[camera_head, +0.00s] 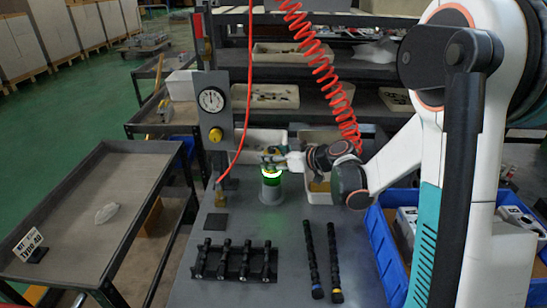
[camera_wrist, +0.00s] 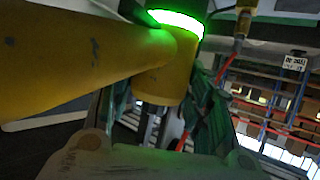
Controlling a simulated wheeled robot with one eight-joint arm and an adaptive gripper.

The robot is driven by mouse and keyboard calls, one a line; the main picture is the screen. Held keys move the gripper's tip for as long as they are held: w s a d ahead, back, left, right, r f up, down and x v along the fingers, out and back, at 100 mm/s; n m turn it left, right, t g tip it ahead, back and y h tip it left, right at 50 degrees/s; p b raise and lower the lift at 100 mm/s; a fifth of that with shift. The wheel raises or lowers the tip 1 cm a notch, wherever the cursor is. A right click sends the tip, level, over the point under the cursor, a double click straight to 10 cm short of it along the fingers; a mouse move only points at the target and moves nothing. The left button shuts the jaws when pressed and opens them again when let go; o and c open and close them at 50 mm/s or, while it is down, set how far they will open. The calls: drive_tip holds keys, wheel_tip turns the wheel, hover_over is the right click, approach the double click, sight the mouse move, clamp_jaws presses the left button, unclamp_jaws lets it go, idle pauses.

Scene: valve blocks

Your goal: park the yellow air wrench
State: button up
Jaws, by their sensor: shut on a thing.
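The yellow air wrench (camera_wrist: 95,60) fills the left of the wrist view, and a yellow part of it stands upright beside a bright green light ring (camera_wrist: 178,20). In the head view the wrench is small and partly hidden by my gripper (camera_head: 279,157). My gripper is shut on the wrench; its fingers show either side of it in the wrist view (camera_wrist: 155,112). The wrench is at the top of a grey cylindrical stand (camera_head: 271,192), where the green ring glows. I cannot tell how deep it sits in the stand.
A black rack (camera_head: 234,263) and two dark rods (camera_head: 322,262) lie on the bench (camera_head: 205,290) in front. A gauge post (camera_head: 213,130) stands left, a blue crate (camera_head: 380,250) right. A red coiled hose (camera_head: 325,75) hangs behind. Bench space around the stand is clear.

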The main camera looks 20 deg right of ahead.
drive_tip(key=shift+f, duration=0.1)
idle(0.3)
drive_tip(key=o, duration=1.6)
drive_tip(key=shift+d, duration=0.1)
drive_tip(key=v, duration=1.2)
